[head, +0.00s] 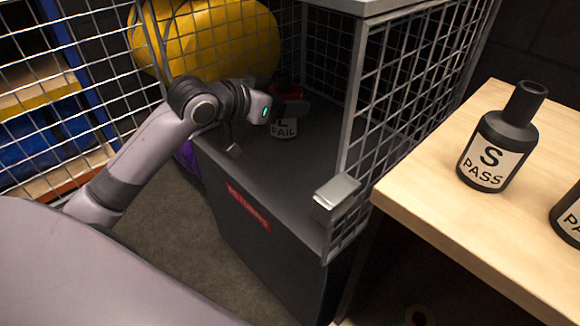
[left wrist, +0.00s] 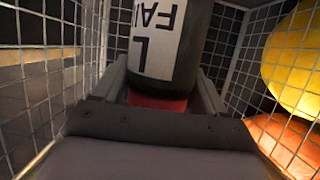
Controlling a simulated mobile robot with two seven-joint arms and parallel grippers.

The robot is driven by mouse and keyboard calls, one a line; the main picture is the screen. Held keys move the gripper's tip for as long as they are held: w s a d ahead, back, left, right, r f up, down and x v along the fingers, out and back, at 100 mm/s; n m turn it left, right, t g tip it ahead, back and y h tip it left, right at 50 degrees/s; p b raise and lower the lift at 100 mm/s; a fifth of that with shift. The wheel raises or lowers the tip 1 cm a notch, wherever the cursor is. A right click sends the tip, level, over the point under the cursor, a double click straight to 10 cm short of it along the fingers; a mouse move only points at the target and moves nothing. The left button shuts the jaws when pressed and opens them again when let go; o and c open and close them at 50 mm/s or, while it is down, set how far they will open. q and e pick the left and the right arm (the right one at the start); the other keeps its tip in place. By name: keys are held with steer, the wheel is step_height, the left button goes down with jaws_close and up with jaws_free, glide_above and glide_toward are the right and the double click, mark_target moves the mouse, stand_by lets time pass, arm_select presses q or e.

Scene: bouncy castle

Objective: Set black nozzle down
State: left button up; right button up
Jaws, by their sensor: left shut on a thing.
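The black nozzle (head: 284,129) has a white label reading "L FAIL" and a red part at its top. It is upright inside the grey cage bin (head: 225,166), which has a red "RETURNS" sign. My left gripper (head: 289,109) reaches over the bin's front and is shut on the nozzle near its red part, hiding some of its top. In the left wrist view the nozzle (left wrist: 158,40) sits between the two fingers (left wrist: 160,92), label upside down. I cannot tell whether its base touches the bin floor. My right gripper is not in view.
Wire mesh panels (head: 405,85) enclose the bin's sides. A wooden table (head: 440,215) at right holds a black "S PASS" nozzle (head: 488,160) and another one (head: 568,218) cut by the edge. A yellow rounded object (head: 215,40) is behind mesh. The bin floor around the nozzle looks clear.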

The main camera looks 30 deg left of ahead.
arm_select(q)
step_height(320, 180, down, 19)
steer(key=b, duration=0.6)
steer(key=shift+r, duration=0.3)
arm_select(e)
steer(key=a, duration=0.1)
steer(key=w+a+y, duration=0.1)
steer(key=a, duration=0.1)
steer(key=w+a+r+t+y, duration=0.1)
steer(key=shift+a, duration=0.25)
arm_select(q)
steer(key=o, duration=1.2)
steer(key=shift+c, duration=0.2)
